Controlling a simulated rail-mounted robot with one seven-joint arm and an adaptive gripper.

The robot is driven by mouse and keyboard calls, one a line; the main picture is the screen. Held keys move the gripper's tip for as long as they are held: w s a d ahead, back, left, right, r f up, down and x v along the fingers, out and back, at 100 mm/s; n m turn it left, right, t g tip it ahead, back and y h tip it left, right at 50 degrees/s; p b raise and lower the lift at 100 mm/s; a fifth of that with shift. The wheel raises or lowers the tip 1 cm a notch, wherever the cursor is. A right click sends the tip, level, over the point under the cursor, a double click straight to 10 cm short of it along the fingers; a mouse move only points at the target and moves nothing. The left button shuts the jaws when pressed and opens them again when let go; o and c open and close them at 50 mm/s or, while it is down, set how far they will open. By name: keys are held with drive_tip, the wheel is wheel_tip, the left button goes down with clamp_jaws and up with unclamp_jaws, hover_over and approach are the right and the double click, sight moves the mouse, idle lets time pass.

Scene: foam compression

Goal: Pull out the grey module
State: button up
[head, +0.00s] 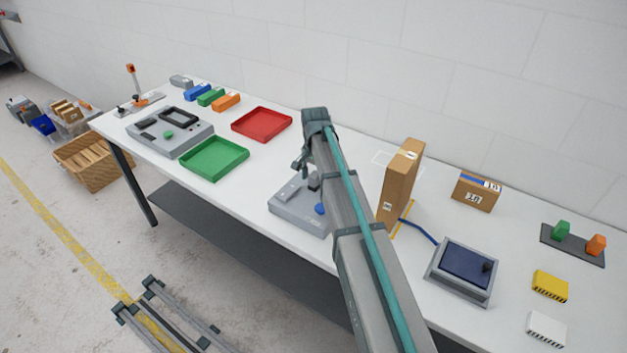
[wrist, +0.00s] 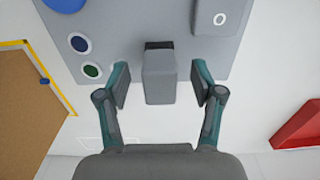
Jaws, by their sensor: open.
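The grey module (wrist: 159,80) is a plain block in the wrist view. It sits at a dark slot in the grey housing (wrist: 125,25) and sticks out toward my gripper. My open gripper (wrist: 160,84) has one finger on each side of the module, with a visible gap on both sides. In the head view my gripper (head: 303,162) is over the back of the grey housing (head: 290,213), and my arm hides part of that housing. I cannot make out the module clearly there.
A tall cardboard box (head: 398,188) stands to the right of the housing. A red tray (head: 262,123) and a green tray (head: 214,158) lie to the left. A blue-screened device (head: 465,266) sits front right. Bare white table lies between the trays and housing.

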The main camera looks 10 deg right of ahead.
sight(315, 174)
idle(0.3)
clamp_jaws()
drive_tip(key=shift+r, duration=0.2)
drive_tip(key=shift+r+p, duration=2)
drive_tip(key=shift+r, duration=0.85)
